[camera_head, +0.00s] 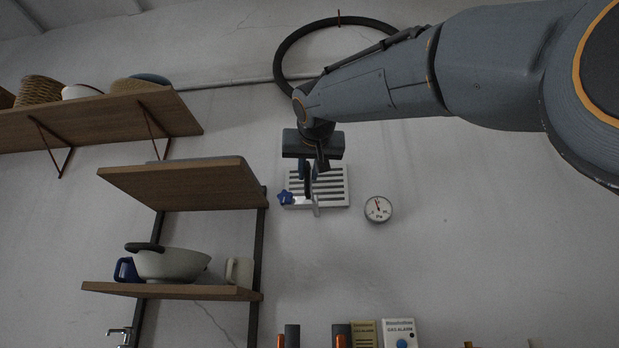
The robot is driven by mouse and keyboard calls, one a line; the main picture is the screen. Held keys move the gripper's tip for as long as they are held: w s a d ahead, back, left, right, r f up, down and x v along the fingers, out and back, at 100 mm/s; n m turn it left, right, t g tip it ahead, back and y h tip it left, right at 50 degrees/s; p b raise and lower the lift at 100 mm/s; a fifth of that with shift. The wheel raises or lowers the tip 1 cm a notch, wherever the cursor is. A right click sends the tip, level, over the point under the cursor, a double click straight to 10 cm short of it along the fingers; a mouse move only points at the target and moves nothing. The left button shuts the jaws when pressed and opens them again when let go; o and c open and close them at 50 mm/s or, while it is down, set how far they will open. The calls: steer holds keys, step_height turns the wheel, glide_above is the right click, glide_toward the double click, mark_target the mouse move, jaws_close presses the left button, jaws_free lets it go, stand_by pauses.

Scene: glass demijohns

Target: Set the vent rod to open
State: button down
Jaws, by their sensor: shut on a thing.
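A white slatted vent (336,187) is on the wall in the middle of the view. The light vent rod (316,206) shows at its lower front, just below my gripper. A blue star-shaped knob (286,197) is at the vent's lower left. My gripper (308,190) points down in front of the vent, with its dark fingers shut on the rod. The fingers and palm hide part of the vent and the upper part of the rod. The exact contact is too small and dark to make out.
A round gauge (378,209) is on the wall right of the vent. A wooden shelf unit (180,186) with a bowl (172,264) stands close on the left. A black hose loop (282,58) hangs above. The wall at right is mostly clear.

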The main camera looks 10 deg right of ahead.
steer(key=shift+a, duration=0.25)
steer(key=c, duration=2)
jaws_free()
steer(key=shift+c, duration=0.2)
steer(key=shift+o, duration=1.2)
steer(key=shift+s+a, duration=0.15)
steer(key=shift+a, duration=0.2)
steer(key=shift+d, duration=0.3)
steer(key=s+b, duration=0.3)
steer(key=s, duration=0.4)
steer(key=shift+s+a, duration=0.4)
